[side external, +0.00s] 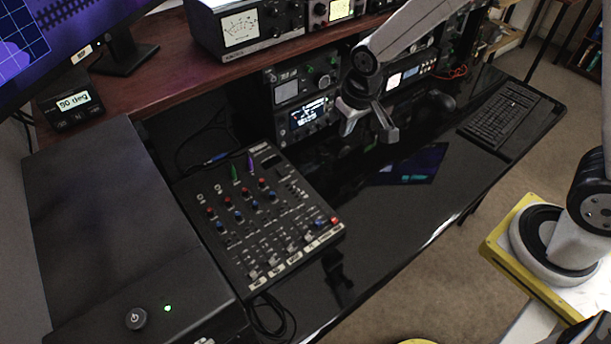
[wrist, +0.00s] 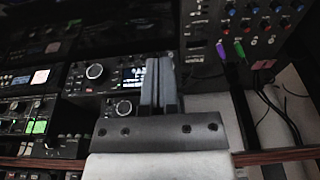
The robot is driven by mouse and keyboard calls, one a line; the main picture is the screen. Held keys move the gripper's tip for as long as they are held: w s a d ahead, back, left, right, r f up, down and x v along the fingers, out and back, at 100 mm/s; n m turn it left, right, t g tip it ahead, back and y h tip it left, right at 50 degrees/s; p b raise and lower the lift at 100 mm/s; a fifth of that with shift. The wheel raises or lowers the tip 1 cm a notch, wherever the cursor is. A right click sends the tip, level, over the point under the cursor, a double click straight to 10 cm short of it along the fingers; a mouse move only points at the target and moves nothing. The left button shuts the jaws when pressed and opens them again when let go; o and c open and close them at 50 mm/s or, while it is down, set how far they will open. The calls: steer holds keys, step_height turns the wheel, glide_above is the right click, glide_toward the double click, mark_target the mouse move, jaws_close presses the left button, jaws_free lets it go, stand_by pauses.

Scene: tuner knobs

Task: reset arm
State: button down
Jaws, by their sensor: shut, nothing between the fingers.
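My gripper (side external: 388,133) hangs over the black desk (side external: 430,180), in front of the stacked radio units, touching nothing that I can see. In the wrist view its two fingers (wrist: 159,68) lie close together, shut and empty. A tuner with a lit display (side external: 305,115) stands behind and to the left of the gripper. In the wrist view the tuner, with a large round knob (wrist: 95,71), appears beyond the fingers, which cover part of its front.
An audio mixer (side external: 262,215) with coloured knobs lies on the desk to the left. A keyboard (side external: 512,115) lies at the right end. A wooden shelf (side external: 180,65) runs above the radios. Cables lie near the mixer. The desk between mixer and keyboard is mostly clear.

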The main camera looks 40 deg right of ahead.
steer(key=s+d+r, duration=0.2)
steer(key=s+d, duration=0.4)
steer(key=s, duration=0.6)
steer(key=shift+d, duration=0.25)
stand_by(0.4)
